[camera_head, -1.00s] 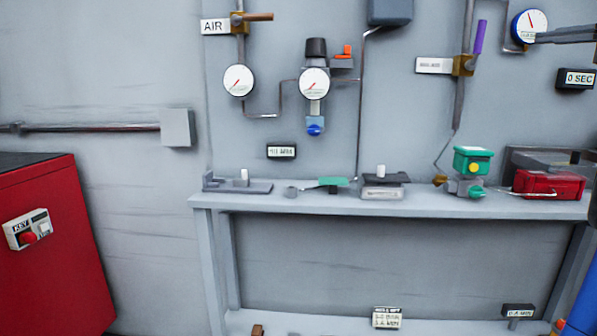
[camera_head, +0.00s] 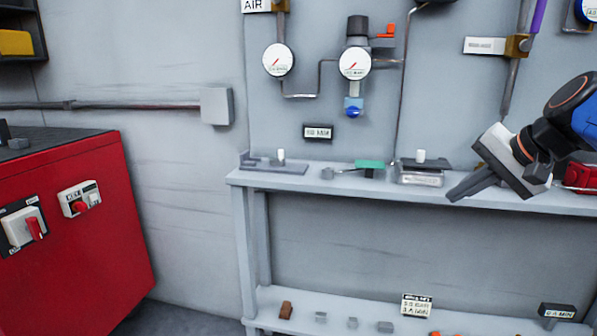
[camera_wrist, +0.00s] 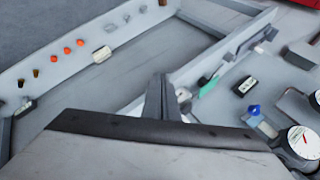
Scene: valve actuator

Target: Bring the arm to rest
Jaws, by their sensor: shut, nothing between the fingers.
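My gripper (camera_head: 468,188) is at the right of the head view, tilted, with its fingers pointing down and left. It appears in front of the bench top, just right of the small scale-like device (camera_head: 421,172). Its fingers are together with nothing between them. My blue and black arm reaches in from the right edge. In the wrist view the closed fingers (camera_wrist: 162,98) show beyond the wide gripper body, with the bench and lower shelf behind them. The arm hides much of the bench's right end.
The grey bench (camera_head: 340,188) holds a flat fixture (camera_head: 272,167) and a green-topped part (camera_head: 369,164). Gauges (camera_head: 355,63) and piping hang on the wall above. A red box (camera_head: 582,177) is partly behind my arm. A red cabinet (camera_head: 75,240) stands left. Several small parts lie on the lower shelf.

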